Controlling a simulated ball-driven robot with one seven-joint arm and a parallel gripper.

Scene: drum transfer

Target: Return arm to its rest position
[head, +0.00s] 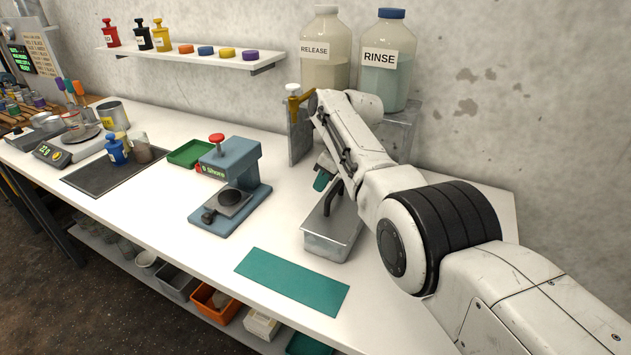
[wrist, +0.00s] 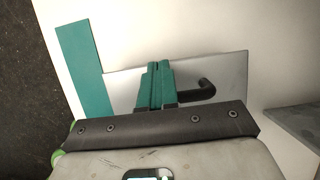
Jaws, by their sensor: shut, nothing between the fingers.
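My arm reaches in from the right of the head view, over the white bench. My gripper (head: 321,181) has teal fingers pointing down, partly hidden behind the arm. In the wrist view the two teal fingers (wrist: 158,82) are pressed together with nothing between them. A metal box (head: 328,245) with a dark handle (head: 333,197) stands below and beside the gripper. In the wrist view its grey top (wrist: 232,70) and black hooked handle (wrist: 203,88) show just right of the fingers; I cannot tell whether they touch.
A teal mat (head: 292,282) lies at the bench's front edge. A blue-grey press (head: 230,185) stands left of the box. Two large jugs, RELEASE (head: 325,62) and RINSE (head: 387,70), stand behind my arm. A wall shelf (head: 190,55) holds bottles. Bare bench lies between mat and press.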

